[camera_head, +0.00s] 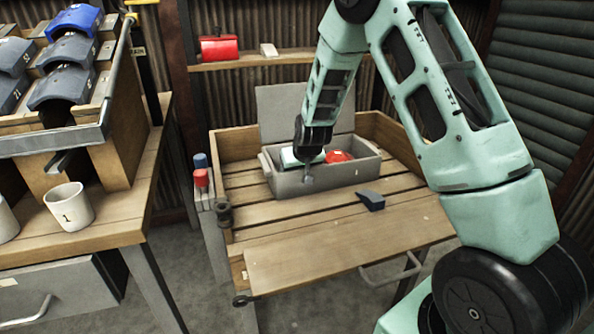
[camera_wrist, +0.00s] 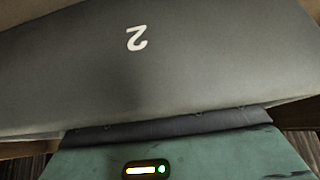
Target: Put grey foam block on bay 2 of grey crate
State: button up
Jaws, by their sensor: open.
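The grey crate (camera_head: 345,176) stands on the slatted wooden table, with a grey panel (camera_head: 285,108) upright behind it. My gripper (camera_head: 308,179) is open at the crate's left part; my arm partly covers that area. In the wrist view, a dark grey surface (camera_wrist: 200,75) with a white, upside-down 2 fills most of the picture. I cannot tell which part of the scene this is. A red object (camera_head: 338,157) sits in the crate's right part. I cannot identify the grey foam block for certain.
A wooden board (camera_head: 345,255) spans the table's front. Red and blue items (camera_head: 201,170) stand at its left edge. A bench at left holds a white mug (camera_head: 69,205) and a rack with blue and grey curved pieces (camera_head: 65,90). A shelf behind holds a red box (camera_head: 218,48).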

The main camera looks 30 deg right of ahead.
jog(key=p+v, duration=0.3)
jog(key=v, duration=0.9)
jog(key=shift+r, duration=0.2)
jog(key=s+a+r+n+g+y, duration=0.25)
jog(key=s+a, duration=0.35)
jog(key=a, duration=0.5)
jog(key=s+a+r+n+g+y, duration=0.1)
jog(key=s+a+n, duration=0.2)
jog(key=s+a, duration=0.5)
jog(key=s+a+n+g, duration=0.1)
jog(key=s+a, duration=0.3)
jog(key=s, duration=0.5)
jog(key=s+a+r+n+g+h, duration=0.1)
jog(key=s+a+n, duration=0.3)
jog(key=s, duration=0.5)
jog(key=shift+a+g, duration=0.2)
jog(key=shift+g, duration=0.25)
jog(key=shift+s, duration=0.15)
